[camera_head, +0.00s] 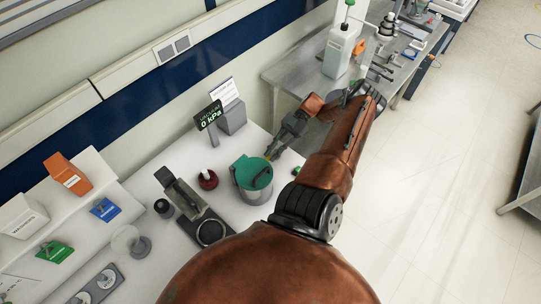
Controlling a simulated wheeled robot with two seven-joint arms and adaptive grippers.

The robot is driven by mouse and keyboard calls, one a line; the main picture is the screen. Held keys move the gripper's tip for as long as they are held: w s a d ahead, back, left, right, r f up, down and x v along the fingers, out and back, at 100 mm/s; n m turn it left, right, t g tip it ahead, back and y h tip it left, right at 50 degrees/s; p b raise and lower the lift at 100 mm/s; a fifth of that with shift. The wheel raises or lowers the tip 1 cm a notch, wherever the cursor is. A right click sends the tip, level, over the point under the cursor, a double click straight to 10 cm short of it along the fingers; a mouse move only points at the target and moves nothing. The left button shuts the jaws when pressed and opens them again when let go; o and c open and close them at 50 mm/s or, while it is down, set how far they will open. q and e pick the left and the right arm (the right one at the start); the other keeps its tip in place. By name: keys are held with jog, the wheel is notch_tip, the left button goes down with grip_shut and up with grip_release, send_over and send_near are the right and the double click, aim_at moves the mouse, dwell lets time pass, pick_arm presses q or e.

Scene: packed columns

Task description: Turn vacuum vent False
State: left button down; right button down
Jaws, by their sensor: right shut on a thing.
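A grey round vessel with a green lid (252,172) stands upright on the white bench; a dark handle shows on its lid. My right gripper (271,153) reaches in from the right and is shut at the far right edge of the lid, on what seems to be the vacuum vent. The fingertips mostly hide that small part, so its turn position cannot be told. A vacuum display (209,116) behind the vessel reads 0 kPa in green. My left gripper is not in view.
A red knob-like item (208,180) and a dark device with a round plate (210,231) stand left of the vessel. A grey box with a white sign (232,116) stands behind. Several boxes lie at left. A metal table (316,75) holds a white jug (338,52).

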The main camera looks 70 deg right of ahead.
jog(key=shift+f, duration=0.1)
dwell(0.5)
jog(key=c, duration=1.9)
grip_release()
jog(key=shift+d, duration=0.1)
jog(key=v, duration=1.1)
jog(key=shift+d+r, duration=0.25)
jog(key=shift+d, duration=0.1)
